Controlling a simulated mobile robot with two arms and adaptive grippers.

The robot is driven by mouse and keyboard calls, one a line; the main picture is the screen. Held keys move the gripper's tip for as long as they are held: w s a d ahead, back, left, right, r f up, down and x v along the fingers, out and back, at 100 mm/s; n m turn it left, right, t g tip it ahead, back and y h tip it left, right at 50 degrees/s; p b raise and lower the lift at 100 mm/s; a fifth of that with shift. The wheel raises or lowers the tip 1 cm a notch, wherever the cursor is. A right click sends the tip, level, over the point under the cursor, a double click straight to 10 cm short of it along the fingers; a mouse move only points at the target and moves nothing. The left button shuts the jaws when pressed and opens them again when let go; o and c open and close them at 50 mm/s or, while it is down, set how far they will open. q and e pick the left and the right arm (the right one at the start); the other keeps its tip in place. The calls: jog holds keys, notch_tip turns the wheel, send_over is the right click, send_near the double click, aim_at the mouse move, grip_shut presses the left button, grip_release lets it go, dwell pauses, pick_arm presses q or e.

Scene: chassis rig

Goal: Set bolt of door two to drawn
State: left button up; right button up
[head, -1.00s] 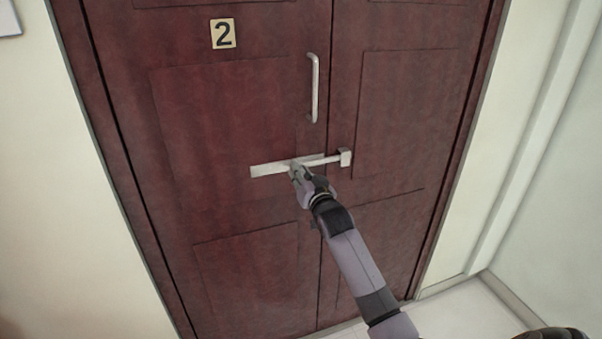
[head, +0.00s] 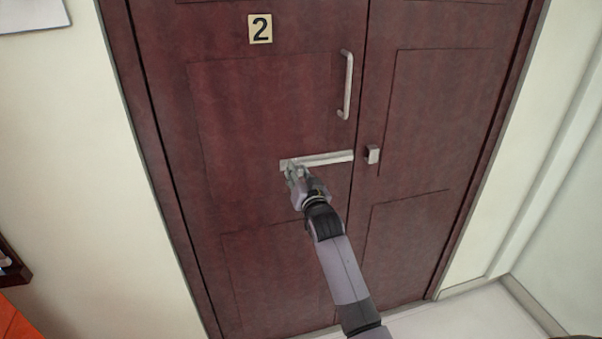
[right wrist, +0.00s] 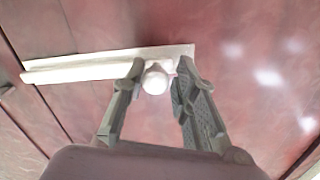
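Door two (head: 265,130) is a dark red-brown leaf with a yellow "2" plate (head: 260,28). Its pale bolt (head: 328,159) lies across the leaf, and its right end stops short of the seam. The keeper (head: 372,155) on the right-hand leaf stands apart from the bolt, with a bare gap between. My right gripper (head: 291,169) is at the bolt's left end. My left gripper is not in view.
A vertical pull handle (head: 346,85) is above the bolt, near the seam. A dark-edged object with orange (head: 14,275) shows at the far left. Pale floor (head: 465,315) is at the lower right.

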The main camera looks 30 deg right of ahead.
jog(key=shift+o, duration=1.4)
jog(key=shift+a, duration=0.1)
jog(key=v, duration=1.2)
